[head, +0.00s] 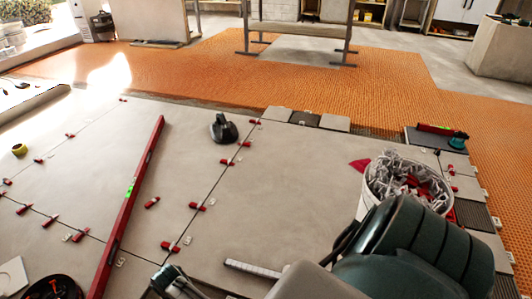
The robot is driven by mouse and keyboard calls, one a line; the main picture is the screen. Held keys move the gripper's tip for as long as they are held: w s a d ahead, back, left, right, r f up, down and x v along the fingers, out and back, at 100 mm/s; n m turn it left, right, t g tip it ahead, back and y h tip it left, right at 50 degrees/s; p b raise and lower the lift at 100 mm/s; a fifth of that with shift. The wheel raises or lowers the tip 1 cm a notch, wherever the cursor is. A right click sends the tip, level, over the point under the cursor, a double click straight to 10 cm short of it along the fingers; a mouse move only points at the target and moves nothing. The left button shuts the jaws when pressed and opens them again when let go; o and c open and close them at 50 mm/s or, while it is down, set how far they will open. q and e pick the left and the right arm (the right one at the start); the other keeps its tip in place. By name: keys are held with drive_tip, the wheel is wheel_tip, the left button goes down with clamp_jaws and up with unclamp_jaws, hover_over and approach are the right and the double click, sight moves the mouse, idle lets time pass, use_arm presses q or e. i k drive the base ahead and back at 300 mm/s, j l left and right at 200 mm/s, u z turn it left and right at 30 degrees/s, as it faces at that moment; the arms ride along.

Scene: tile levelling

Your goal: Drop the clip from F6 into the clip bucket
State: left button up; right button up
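The clip bucket (375,203) is a white pail at the right, heaped with white and red clips (408,180). Red clips stand along the tile joints, such as one (198,207) on the middle joint. No label shows which is F6. A dark part at the bottom edge seems to be my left gripper (175,284); its fingers cannot be made out. My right arm fills the lower right in front of the bucket. A pale ribbed strip left of it may be a finger of my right gripper (252,269). I see no clip held in either gripper.
A long red level (130,205) lies across the tiles. A black suction tool (223,129) stands near the far edge. A dark bowl of red pieces (52,289) is at the lower left. The middle tile is mostly clear.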

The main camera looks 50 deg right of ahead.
sight(404, 187)
drive_tip(key=k+z, duration=0.1)
drive_tip(key=z, duration=0.3)
drive_tip(key=k+l+z, duration=0.1)
drive_tip(key=z, duration=0.35)
drive_tip(key=k+l+z, duration=0.1)
drive_tip(key=z, duration=0.3)
